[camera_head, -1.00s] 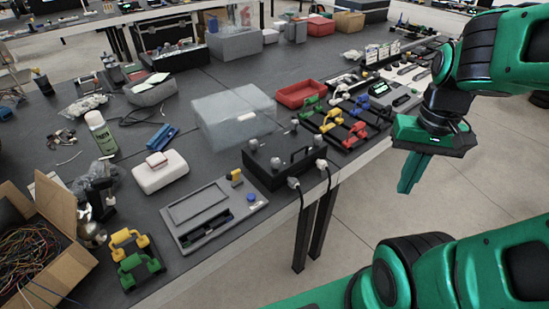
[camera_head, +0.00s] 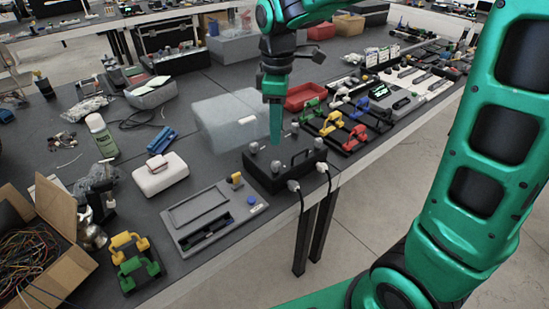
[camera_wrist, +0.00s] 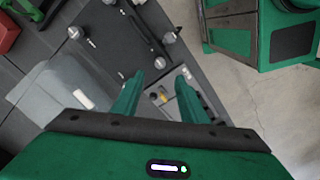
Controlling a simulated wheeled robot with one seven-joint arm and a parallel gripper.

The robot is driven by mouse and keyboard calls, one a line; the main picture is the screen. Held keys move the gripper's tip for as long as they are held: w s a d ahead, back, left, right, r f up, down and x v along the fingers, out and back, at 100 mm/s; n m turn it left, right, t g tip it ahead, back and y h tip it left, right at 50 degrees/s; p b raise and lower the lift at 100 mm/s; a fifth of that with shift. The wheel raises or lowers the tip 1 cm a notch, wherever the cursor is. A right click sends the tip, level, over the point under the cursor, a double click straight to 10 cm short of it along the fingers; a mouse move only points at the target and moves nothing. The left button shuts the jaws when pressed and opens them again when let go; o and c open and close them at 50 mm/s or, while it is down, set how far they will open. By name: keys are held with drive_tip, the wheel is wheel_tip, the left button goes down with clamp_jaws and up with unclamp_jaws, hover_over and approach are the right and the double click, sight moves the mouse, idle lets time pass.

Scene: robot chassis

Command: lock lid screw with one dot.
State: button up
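The black box (camera_head: 288,178) with a handle and several grey lid screws stands near the table's front edge. Screws show at its left back (camera_head: 254,147), left front (camera_head: 276,166) and right front (camera_head: 318,141). My gripper (camera_head: 275,142) points down over the box's left part, between the screws in the picture. In the wrist view my gripper (camera_wrist: 159,76) is open, with one grey screw (camera_wrist: 160,63) seen between the fingertips. Whether they touch it I cannot tell. Small white marks lie beside some screws, too small to count dots.
A translucent grey box (camera_head: 225,115) stands behind the black box. A grey panel (camera_head: 212,215) with a yellow knob lies to the left. Yellow, red, blue and green handles (camera_head: 333,123) and a red tray (camera_head: 303,97) are at the right. Cables hang from the black box's front.

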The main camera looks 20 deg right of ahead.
sight(276, 162)
wheel_tip(276, 162, down, 11)
drive_tip(key=shift+r, duration=0.1)
idle(0.4)
clamp_jaws()
